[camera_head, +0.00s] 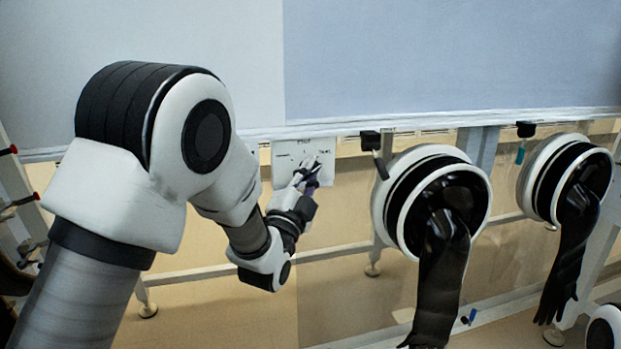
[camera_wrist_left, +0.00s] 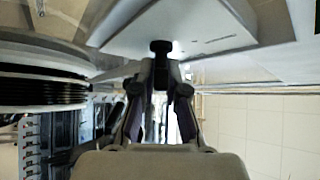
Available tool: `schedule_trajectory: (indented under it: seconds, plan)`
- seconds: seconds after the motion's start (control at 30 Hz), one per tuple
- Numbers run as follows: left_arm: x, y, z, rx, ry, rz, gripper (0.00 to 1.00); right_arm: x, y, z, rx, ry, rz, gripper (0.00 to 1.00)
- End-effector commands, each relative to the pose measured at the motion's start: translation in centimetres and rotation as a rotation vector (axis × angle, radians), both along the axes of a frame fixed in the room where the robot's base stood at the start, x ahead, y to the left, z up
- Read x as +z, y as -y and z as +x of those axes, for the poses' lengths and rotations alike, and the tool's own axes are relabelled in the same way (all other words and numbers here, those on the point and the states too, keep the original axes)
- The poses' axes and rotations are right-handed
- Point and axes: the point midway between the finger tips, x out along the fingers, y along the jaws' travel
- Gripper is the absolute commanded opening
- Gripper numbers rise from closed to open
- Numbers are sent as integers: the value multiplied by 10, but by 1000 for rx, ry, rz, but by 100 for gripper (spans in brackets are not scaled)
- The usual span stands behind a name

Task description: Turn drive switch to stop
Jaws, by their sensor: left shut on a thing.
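The drive switch's white panel (camera_head: 288,156) hangs under the front edge of the glovebox row, with small dark lettering too small to read. My left gripper (camera_head: 311,170) is at the panel, and its fingers hide most of the switch. In the left wrist view, my left gripper (camera_wrist_left: 160,75) is shut on the black switch knob (camera_wrist_left: 160,47), which stands out from the white panel (camera_wrist_left: 205,25). The knob's exact setting cannot be told. My right gripper does not show clearly; only a piece of white arm is at the lower right corner.
Two round glove ports, one near (camera_head: 388,205) and one farther right (camera_head: 530,185), have black gloves (camera_head: 441,285) hanging down right of the panel. Small black clamps (camera_head: 370,140) hang from the edge above. Grey frame legs and rails stand below. The space beneath the panel is open.

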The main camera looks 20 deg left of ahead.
Motion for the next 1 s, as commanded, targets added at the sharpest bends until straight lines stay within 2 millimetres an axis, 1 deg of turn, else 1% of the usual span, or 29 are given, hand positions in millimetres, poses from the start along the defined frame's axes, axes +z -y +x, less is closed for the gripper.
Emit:
schedule_trajectory:
  seconds: [0.03,0.1,0.4,0.63,1.0]
  plan:
    - [-5,0,0,1,18,-23,0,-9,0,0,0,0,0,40]
    - [-5,1,0,0,46,-63,0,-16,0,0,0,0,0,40]
    - [-2,0,0,0,156,-226,0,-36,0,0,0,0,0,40]
    - [0,-1,0,0,204,-299,0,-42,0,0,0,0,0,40]
    - [1,-1,-1,-1,218,-318,0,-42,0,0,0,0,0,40]
